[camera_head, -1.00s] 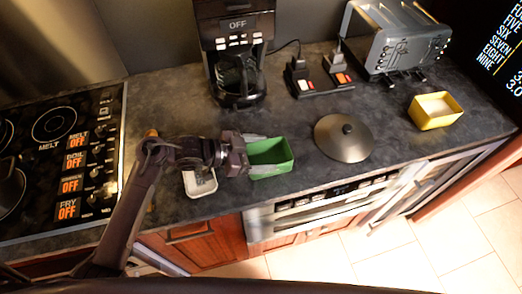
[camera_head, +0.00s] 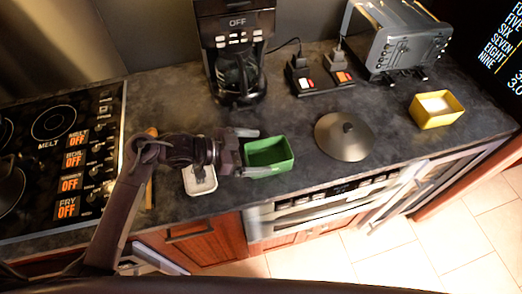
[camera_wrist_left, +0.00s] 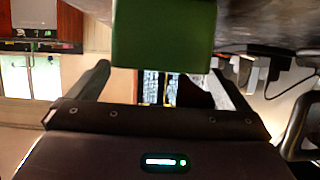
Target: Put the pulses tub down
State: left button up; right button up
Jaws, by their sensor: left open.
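A green tub (camera_head: 270,170), open at the top, stands upright on the dark counter in front of the coffee maker. No label on it can be read, so I cannot confirm that it is the pulses tub. My left gripper (camera_head: 250,152) is open at the tub's left side, its fingers spread. In the left wrist view the green tub (camera_wrist_left: 165,35) fills the top middle, ahead of the open fingers, and is not clamped. My right gripper is not in view.
A white tub (camera_head: 203,185) sits partly under my left wrist. A round lid (camera_head: 344,140) lies right of the green tub, with a yellow tub (camera_head: 436,111) farther right. The coffee maker (camera_head: 236,60) stands behind. The stove (camera_head: 60,150) is at left.

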pick_arm(q)
jog(key=b+v, duration=0.2)
jog(key=v, duration=0.8)
jog(key=shift+s, duration=0.1)
